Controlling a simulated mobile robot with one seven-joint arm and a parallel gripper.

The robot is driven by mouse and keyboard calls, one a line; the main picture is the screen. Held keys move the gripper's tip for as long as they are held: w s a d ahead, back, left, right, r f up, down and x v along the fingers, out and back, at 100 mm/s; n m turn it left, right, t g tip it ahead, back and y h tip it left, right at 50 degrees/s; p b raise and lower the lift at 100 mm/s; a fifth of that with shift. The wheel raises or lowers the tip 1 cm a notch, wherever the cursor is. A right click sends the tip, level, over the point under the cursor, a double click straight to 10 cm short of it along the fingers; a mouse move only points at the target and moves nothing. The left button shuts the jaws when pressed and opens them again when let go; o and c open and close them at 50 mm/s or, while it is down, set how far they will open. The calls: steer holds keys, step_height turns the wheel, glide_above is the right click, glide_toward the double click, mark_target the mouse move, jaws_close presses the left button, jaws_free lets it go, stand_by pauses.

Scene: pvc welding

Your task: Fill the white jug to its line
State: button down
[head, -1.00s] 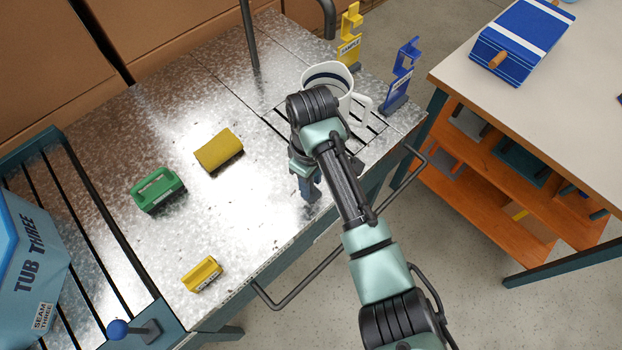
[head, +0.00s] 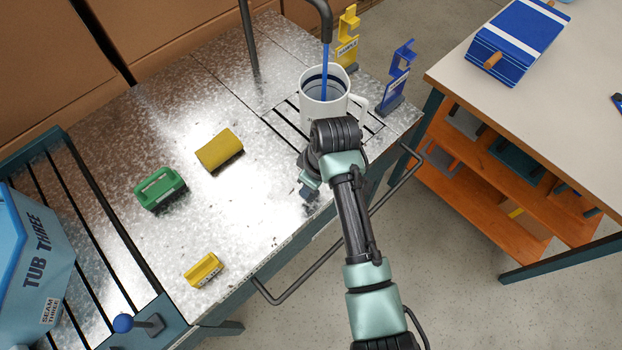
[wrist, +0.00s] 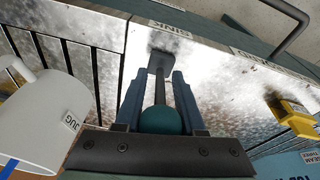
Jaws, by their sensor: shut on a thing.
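The white jug (head: 336,110) stands upright on the slotted drain under the spout (head: 327,22). A blue stream (head: 324,75) runs from the spout into it. A dark band circles its inner wall near the rim; the liquid level inside is hard to tell. In the wrist view the jug (wrist: 42,118), labelled JUG, is at the left with its handle, apart from my gripper. My gripper (wrist: 160,92) is shut on a lever with a teal ball knob (wrist: 161,121), beside a SINK label at the bench edge. My arm hides most of this lever in the head view.
A yellow holder (head: 348,40) and a blue holder (head: 396,80) stand behind and right of the jug. A green block (head: 159,188), a mustard block (head: 219,150) and a small yellow block (head: 203,270) lie on the metal bench. A rail runs along its front edge.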

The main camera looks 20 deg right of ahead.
steer(key=c, duration=0.6)
jaws_free()
steer(key=v, duration=1.3)
